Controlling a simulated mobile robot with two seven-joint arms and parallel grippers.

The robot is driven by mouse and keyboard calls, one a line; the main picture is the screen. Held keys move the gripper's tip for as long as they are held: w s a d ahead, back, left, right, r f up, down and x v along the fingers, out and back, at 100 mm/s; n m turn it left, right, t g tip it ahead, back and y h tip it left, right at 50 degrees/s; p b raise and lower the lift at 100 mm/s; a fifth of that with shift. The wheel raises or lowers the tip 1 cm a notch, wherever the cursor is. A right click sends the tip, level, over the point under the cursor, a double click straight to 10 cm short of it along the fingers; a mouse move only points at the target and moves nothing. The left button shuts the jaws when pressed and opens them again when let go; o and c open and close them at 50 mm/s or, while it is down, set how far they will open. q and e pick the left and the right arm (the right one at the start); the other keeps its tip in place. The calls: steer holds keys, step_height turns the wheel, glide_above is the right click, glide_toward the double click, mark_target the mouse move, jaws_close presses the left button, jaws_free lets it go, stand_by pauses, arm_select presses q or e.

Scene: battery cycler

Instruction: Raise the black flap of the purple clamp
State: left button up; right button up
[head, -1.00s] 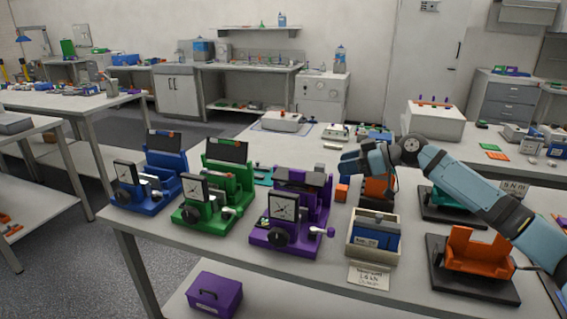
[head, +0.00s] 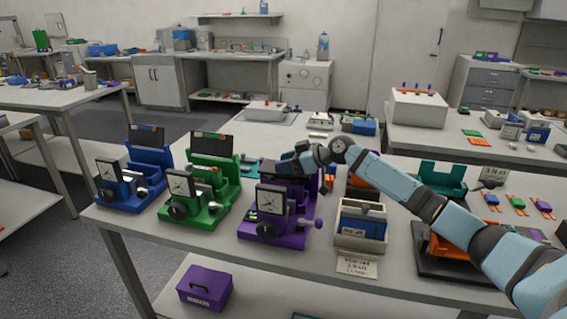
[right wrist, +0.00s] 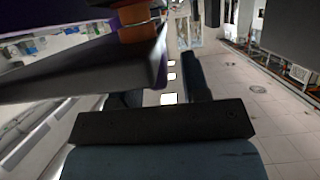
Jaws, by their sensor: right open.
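The purple clamp (head: 262,228) stands on the near table, with a dial on its front and a small purple ball on a lever at its right. My right gripper (head: 274,168) is over its upper back part and hides most of the black flap. In the right wrist view, a dark plate that looks like the flap (right wrist: 110,68) reaches in from the left, with an orange knob (right wrist: 138,28) and some purple near it. The open right fingers (right wrist: 160,85) are close to this plate's edge; I cannot tell whether they touch it. My left gripper is out of view.
Green (head: 205,200) and blue (head: 125,190) clamps with upright black flaps stand to the left. A bin with a blue box (head: 362,224) stands close on the right. An orange holder (head: 440,246) is under my right arm.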

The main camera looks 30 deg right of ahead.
steer(key=shift+w+a+f, duration=0.2)
steer(key=shift+w+a, duration=0.05)
steer(key=shift+w, duration=0.05)
jaws_close()
